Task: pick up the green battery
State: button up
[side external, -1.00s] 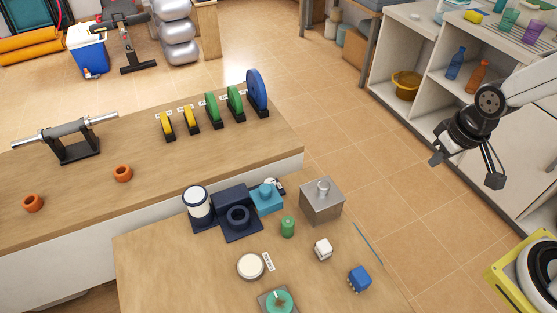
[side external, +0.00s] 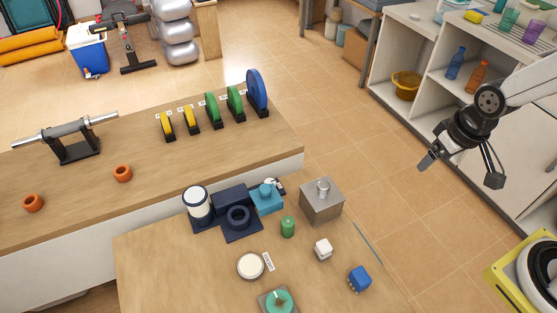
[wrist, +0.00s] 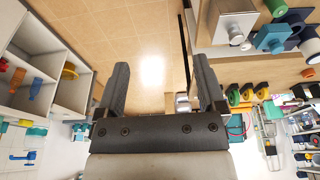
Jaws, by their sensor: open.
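The green battery (side external: 288,227) is a small upright green cylinder on the wooden table, just in front of a grey metal box (side external: 321,202). A green shape at the top right of the wrist view (wrist: 277,8) appears to be it. My gripper (side external: 461,171) is open and empty, up in the air at the right of the side view, well away from the battery.
A shelf unit (side external: 420,60) stands behind my arm. Open floor lies between.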

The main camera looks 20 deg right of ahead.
jog(key=shift+w, duration=0.1)
jog(key=n+g, duration=0.2)
jog(key=g, duration=0.1)
send_over(288, 221)
jog(key=f, duration=1.3)
jog(key=shift+w+d+f, duration=0.15)
jog(key=shift+d+f, duration=0.05)
jog(key=shift+d, duration=0.05)
jog(key=shift+f, duration=1.35)
jog(key=shift+a+f, duration=0.15)
jog(key=shift+f, duration=1.15)
jog(key=shift+a+f, duration=0.1)
jog(key=shift+f, duration=1.2)
grip_shut()
